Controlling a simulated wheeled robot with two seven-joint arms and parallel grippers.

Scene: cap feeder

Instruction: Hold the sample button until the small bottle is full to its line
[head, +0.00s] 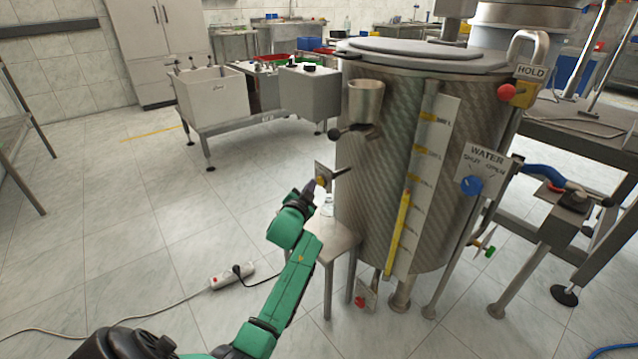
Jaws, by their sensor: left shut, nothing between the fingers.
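The small clear bottle (327,205) stands on a metal stool (338,238) beside the big steel tank (375,205). Its fill level and line are too small to make out. Just above the bottle, a small metal plate (322,170) sticks out at the tank's left side, with a yellowish part at its lower end that seems to be the sample button. My green left arm reaches up from below. Its shut, empty left gripper (313,187) is at this plate, close to or touching the yellowish part; I cannot tell which. My right gripper is out of view.
A power strip (232,275) lies on the floor at left, where there is open room.

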